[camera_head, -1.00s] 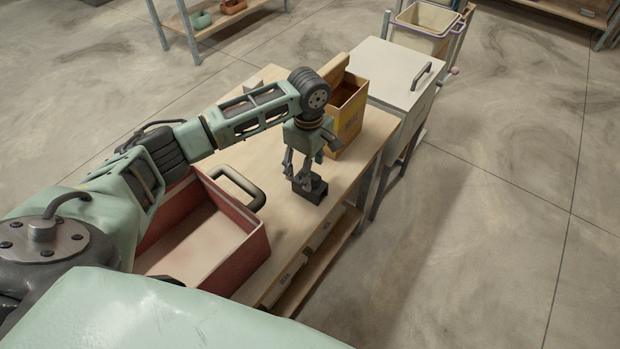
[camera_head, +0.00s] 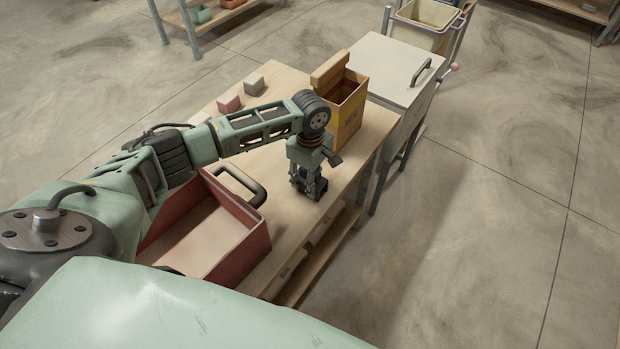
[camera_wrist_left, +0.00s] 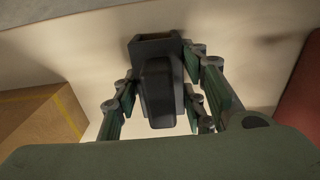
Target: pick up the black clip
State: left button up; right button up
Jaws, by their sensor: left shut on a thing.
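The black clip (camera_head: 312,188) is on the wooden table, near its right edge. It also shows in the left wrist view (camera_wrist_left: 157,90) as a dark block with an open-topped end, between the fingers. My left gripper (camera_head: 308,178) reaches down over the clip from above, and its fingers are shut on it. In the left wrist view the gripper (camera_wrist_left: 160,98) has fingers on both sides of the clip. The clip's lower part is partly hidden by the fingers in the head view. My right gripper is not in view.
A red open tray (camera_head: 235,248) with a dark handle stands left of the gripper. A yellow-brown box (camera_head: 348,118) stands just behind it. Small blocks (camera_head: 229,103) lie at the table's back left. A pale lidded bin (camera_head: 392,68) stands past the table.

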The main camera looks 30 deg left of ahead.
pick_arm(q)
jog(key=c, duration=0.3)
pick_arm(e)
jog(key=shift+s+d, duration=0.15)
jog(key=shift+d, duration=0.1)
pick_arm(q)
jog(key=shift+r, duration=0.1)
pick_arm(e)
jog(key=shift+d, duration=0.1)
